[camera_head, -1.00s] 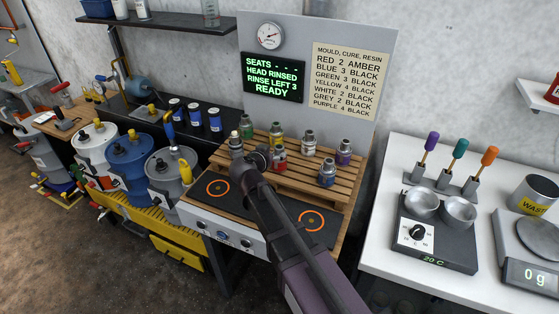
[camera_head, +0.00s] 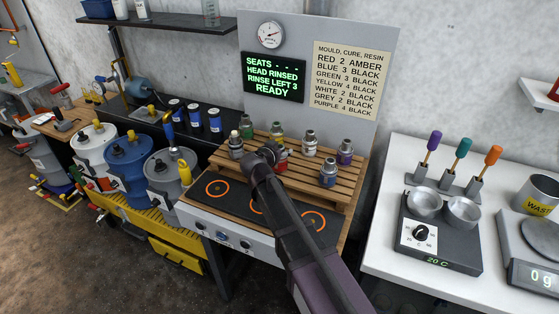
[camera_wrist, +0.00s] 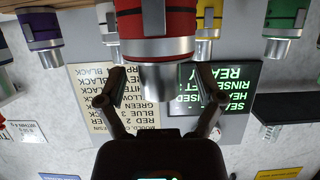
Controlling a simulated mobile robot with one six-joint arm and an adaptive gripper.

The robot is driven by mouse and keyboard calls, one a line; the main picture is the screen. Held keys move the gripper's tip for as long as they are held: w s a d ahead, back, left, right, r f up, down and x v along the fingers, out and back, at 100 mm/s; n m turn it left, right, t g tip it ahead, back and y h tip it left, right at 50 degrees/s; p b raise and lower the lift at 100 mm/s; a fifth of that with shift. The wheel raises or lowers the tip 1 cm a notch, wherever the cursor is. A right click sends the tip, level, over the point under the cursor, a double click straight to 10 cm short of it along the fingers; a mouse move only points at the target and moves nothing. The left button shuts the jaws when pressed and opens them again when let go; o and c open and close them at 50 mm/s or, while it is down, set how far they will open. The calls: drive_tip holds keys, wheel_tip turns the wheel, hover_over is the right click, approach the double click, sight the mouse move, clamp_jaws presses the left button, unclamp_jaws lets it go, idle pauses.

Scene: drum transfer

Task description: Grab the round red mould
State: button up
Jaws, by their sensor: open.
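The round red mould (camera_head: 283,157) stands on the wooden slatted rack, half hidden behind my gripper (camera_head: 268,150) in the head view. In the wrist view, which is upside down, the red mould (camera_wrist: 157,22) fills the top centre, with its metal neck pointing down the picture. My gripper (camera_wrist: 163,78) is open, with one finger on each side of the neck. Gaps show between the fingers and the metal, so it does not hold the mould.
Other moulds share the wooden rack (camera_head: 290,182): a pale one (camera_head: 236,147), a blue one (camera_head: 328,172), a white one (camera_head: 310,143) and a purple one (camera_head: 345,151). A dark panel with orange rings (camera_head: 217,188) lies in front. The grey sign board (camera_head: 325,30) rises behind.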

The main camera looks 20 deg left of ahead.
clamp_jaws()
drive_tip(key=shift+r, duration=0.1)
idle(0.4)
wheel_tip(320, 180, up, 3)
drive_tip(key=p, duration=0.3)
drive_tip(key=shift+r, duration=0.15)
drive_tip(key=s+d+r+p, duration=0.1)
drive_tip(key=s+d+p, duration=0.1)
drive_tip(key=s+d, duration=0.7)
drive_tip(key=s, duration=0.4)
drive_tip(key=shift+s+r, duration=0.15)
drive_tip(key=shift+r, duration=0.15)
